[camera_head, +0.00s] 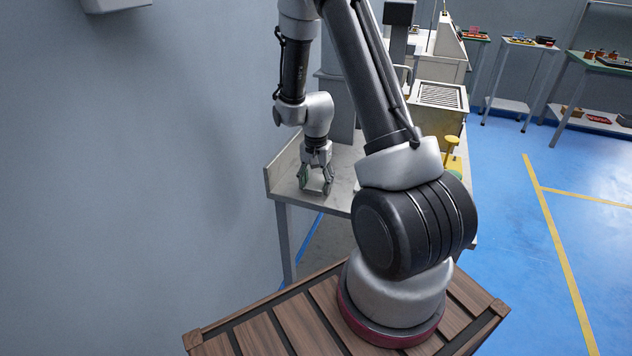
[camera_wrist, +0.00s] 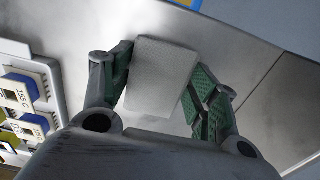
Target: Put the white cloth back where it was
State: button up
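The white cloth (camera_wrist: 158,78) shows in the wrist view as a pale, flat, rounded rectangle on the grey metal bench top (camera_head: 342,162). My gripper (camera_wrist: 163,85) has its two green-padded fingers spread, one on each side of the cloth. The left finger is close against the cloth's left edge. A narrow gap shows between its lower right edge and the right finger. In the head view my gripper (camera_head: 315,187) points down, low over the bench near its front left part, with fingers apart. I cannot make out the cloth there.
In the wrist view, a light tray (camera_wrist: 52,72) with blue-and-white labelled parts (camera_wrist: 20,92) lies close on the left. In the head view, a yellow knob-topped part (camera_head: 452,142) stands on the bench's right. A grey wall closes the left; blue floor (camera_head: 510,235) is open on the right.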

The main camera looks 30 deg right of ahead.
jog(key=shift+o, duration=0.8)
jog(key=shift+r, duration=0.15)
notch_tip(320, 180, up, 12)
notch_tip(320, 180, up, 14)
jog(key=n+t, duration=0.2)
jog(key=n, duration=0.2)
send_over(316, 182)
jog(key=s+a, duration=0.3)
jog(key=s, duration=0.5)
jog(key=s+a+r+n+t, duration=0.1)
jog(key=s+r+n, duration=0.2)
jog(key=s, duration=0.4)
jog(key=s+r+n+t, duration=0.1)
jog(key=s+r+n, duration=0.2)
jog(key=s, duration=0.5)
jog(key=shift+s+a+r, duration=0.25)
jog(key=shift+a+r, duration=0.1)
jog(key=shift+r, duration=0.2)
